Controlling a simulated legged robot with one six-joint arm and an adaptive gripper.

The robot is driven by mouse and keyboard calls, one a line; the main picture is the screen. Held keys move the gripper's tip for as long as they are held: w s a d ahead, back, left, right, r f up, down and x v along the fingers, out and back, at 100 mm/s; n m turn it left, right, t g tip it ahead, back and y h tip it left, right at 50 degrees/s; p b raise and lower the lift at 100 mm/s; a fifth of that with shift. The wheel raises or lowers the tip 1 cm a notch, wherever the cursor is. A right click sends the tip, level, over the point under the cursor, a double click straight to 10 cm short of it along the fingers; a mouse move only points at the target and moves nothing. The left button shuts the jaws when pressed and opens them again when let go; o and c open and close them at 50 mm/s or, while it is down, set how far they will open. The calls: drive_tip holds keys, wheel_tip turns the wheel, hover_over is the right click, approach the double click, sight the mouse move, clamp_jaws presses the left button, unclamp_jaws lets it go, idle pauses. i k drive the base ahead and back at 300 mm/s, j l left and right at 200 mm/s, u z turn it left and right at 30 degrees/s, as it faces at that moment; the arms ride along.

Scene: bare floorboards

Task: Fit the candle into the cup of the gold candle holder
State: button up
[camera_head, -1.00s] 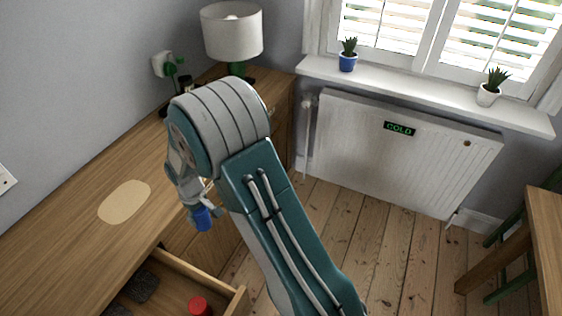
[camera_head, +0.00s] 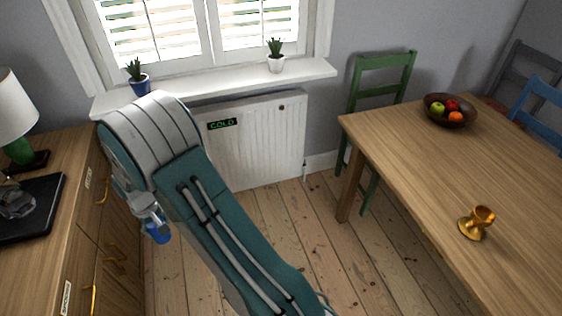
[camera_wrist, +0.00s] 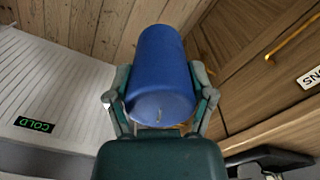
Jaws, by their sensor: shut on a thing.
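The candle is a blue cylinder with a short wick, filling the middle of the wrist view (camera_wrist: 160,75). My gripper (camera_wrist: 160,103) is shut on it, one finger on each side. In the head view my gripper (camera_head: 150,218) hangs at the left beside the dresser, and a small blue part of the candle (camera_head: 160,236) shows below it. The gold candle holder (camera_head: 474,226) stands upright on the wooden table (camera_head: 420,170) at the right, well apart from my gripper. Its cup faces up; I cannot see inside it clearly.
A bowl of fruit (camera_head: 450,112) sits at the table's far side. A green chair (camera_head: 375,110) stands by the table, with a radiator (camera_head: 255,145) left of it. A wooden dresser (camera_head: 75,200) is close on the left. Bare floor (camera_head: 290,240) lies between dresser and table.

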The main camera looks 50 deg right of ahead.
sight(482, 217)
drive_tip(key=z, duration=0.9)
drive_tip(key=l+z, duration=0.1)
drive_tip(key=z, duration=2.55)
drive_tip(key=i, duration=0.1)
